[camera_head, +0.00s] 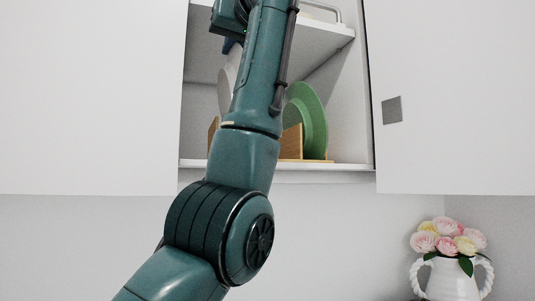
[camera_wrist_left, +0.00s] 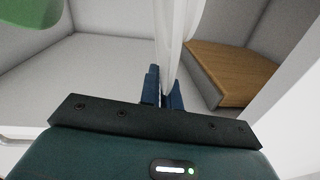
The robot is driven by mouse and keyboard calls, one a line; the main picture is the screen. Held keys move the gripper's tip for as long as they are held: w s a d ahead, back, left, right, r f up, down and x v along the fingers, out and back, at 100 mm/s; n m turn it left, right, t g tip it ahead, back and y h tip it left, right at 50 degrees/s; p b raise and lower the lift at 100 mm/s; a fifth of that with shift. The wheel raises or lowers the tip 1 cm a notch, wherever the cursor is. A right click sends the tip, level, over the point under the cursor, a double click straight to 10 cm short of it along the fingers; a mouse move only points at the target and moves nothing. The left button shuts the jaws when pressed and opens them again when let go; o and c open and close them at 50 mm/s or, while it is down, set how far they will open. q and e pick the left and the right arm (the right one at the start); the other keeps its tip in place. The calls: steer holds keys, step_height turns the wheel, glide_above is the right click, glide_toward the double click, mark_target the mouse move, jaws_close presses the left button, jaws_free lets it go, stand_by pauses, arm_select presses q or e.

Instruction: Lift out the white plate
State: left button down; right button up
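The white plate (camera_head: 227,83) stands on edge inside the open cupboard, just left of my left arm in the head view. It sits higher than the green plate, and my arm hides part of it. In the left wrist view the white plate (camera_wrist_left: 178,38) is seen nearly edge-on, with its rim between the two blue fingers of my left gripper (camera_wrist_left: 163,90). The fingers are close together on the rim. In the head view the gripper is mostly hidden behind my arm. My right gripper is not in view.
A green plate (camera_head: 310,115) stands in a wooden rack (camera_head: 292,142) on the lower shelf, right of my arm. An upper shelf (camera_head: 325,36) is above. White cupboard doors (camera_head: 450,90) flank the opening. A white vase (camera_head: 452,280) with flowers stands at lower right.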

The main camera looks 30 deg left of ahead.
arm_select(q)
steer(key=s+a+b+v, duration=0.1)
steer(key=v, duration=1.6)
steer(key=shift+s+d, duration=0.25)
steer(key=shift+s, duration=0.05)
stand_by(0.4)
